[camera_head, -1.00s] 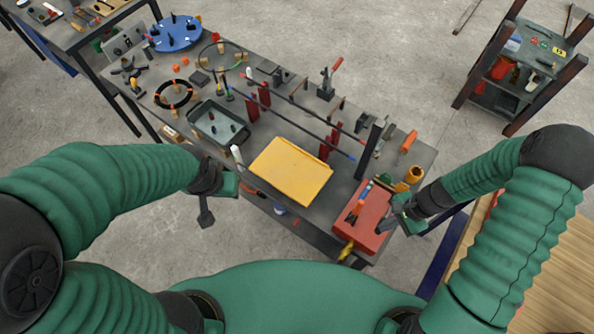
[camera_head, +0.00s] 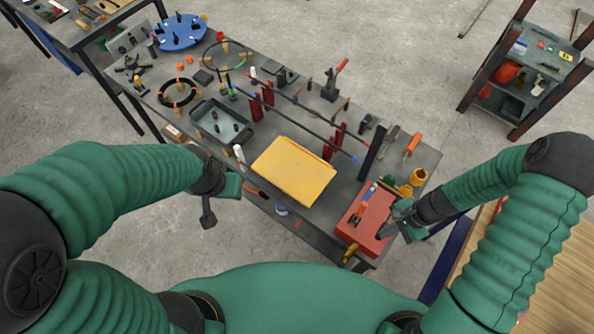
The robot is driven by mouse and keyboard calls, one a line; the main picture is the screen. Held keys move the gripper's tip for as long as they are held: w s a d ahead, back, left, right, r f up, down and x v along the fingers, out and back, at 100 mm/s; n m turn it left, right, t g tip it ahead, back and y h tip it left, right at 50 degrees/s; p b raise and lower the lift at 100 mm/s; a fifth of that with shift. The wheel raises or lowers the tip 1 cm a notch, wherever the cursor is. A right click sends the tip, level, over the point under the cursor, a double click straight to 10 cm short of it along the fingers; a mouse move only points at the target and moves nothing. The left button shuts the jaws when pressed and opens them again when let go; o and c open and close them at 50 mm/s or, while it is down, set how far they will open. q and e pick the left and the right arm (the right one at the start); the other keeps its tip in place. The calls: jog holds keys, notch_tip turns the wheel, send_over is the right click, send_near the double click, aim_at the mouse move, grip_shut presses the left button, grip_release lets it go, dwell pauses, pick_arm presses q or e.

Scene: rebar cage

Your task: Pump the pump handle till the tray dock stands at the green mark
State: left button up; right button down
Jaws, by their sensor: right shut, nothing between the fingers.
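A red box-like unit (camera_head: 374,223) sits at the front right corner of the grey workbench, with a blue and orange upright part (camera_head: 365,203) on it. I cannot tell for sure which part is the pump handle. A yellow tray (camera_head: 293,170) lies flat left of the unit; the tray dock and the green mark are not clear at this size. My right gripper (camera_head: 387,231) is shut and empty at the unit's right side; whether it touches is unclear. My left gripper (camera_head: 208,214) hangs off the bench's front edge, its jaws too small to read.
A dark upright post (camera_head: 371,148) stands behind the red unit. A yellow cup-like part (camera_head: 417,177) and an orange tool (camera_head: 412,144) are near the right edge. A grey bin (camera_head: 222,124) and a blue round plate (camera_head: 180,33) are farther left. Floor in front is bare.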

jog(key=shift+s+a+f+b, duration=0.1)
jog(key=shift+f+b, duration=0.2)
jog(key=shift+f, duration=0.35)
jog(key=shift+s+a+f+b, duration=0.1)
jog(key=shift+s+f+b, duration=0.05)
jog(key=shift+f+b, duration=0.45)
jog(key=shift+s+f+b, duration=0.15)
jog(key=shift+f+b, duration=0.35)
jog(key=shift+f, duration=0.2)
jog(key=w+r+p, duration=0.1)
jog(key=r+p, duration=0.1)
jog(key=d+r+p, duration=0.1)
jog(key=r+p, duration=0.1)
jog(key=r, duration=0.1)
jog(key=w+r+p, duration=0.1)
jog(key=r+p, duration=0.2)
jog(key=shift+w+d, duration=0.25)
jog(key=shift+w, duration=0.05)
dwell(0.4)
